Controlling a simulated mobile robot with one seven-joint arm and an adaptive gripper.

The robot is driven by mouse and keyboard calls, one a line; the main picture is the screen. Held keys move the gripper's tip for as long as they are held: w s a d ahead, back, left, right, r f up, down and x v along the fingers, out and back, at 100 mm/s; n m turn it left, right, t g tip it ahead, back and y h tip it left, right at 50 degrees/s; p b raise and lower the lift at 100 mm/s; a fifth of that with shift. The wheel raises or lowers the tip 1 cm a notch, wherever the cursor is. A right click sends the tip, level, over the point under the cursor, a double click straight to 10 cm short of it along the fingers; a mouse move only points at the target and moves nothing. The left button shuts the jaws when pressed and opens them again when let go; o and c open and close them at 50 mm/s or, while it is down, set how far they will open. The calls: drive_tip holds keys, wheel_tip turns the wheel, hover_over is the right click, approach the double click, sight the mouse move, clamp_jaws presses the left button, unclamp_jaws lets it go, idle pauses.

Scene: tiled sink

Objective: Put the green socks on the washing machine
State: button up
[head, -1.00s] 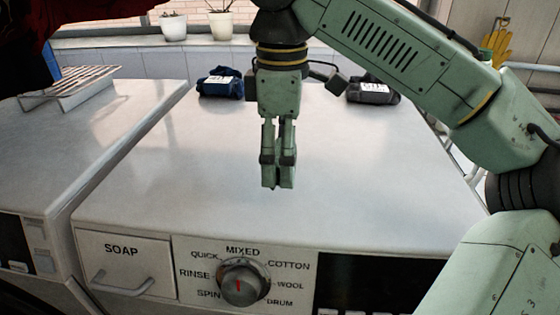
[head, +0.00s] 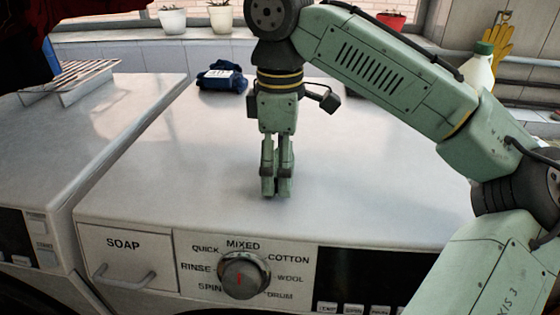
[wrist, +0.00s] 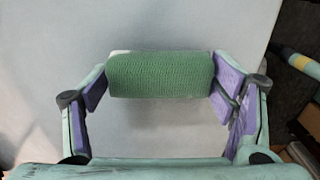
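The green socks (wrist: 160,75) are a rolled bundle lying crosswise between my fingers in the wrist view. My gripper (wrist: 160,95) has its purple pads against both ends of the roll. The washing machine (head: 150,190) is white, with a dial and soap drawer on its front. In the head view my gripper (head: 277,192) points straight down over the middle of its top, fingertips close to the surface. The socks are hidden by the fingers there. I cannot tell whether the roll touches the top.
A dark blue sock bundle (head: 222,77) with a white label lies at the back of the top. A second machine (head: 90,125) with a wire rack (head: 85,78) stands at left. A bottle (head: 481,70) stands at right. The top around my gripper is clear.

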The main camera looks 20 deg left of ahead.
drive_tip(key=shift+o, duration=1.1)
drive_tip(key=shift+r, duration=0.15)
wheel_tip(320, 180, up, 12)
drive_tip(key=p, duration=0.1)
drive_tip(key=shift+p, duration=0.3)
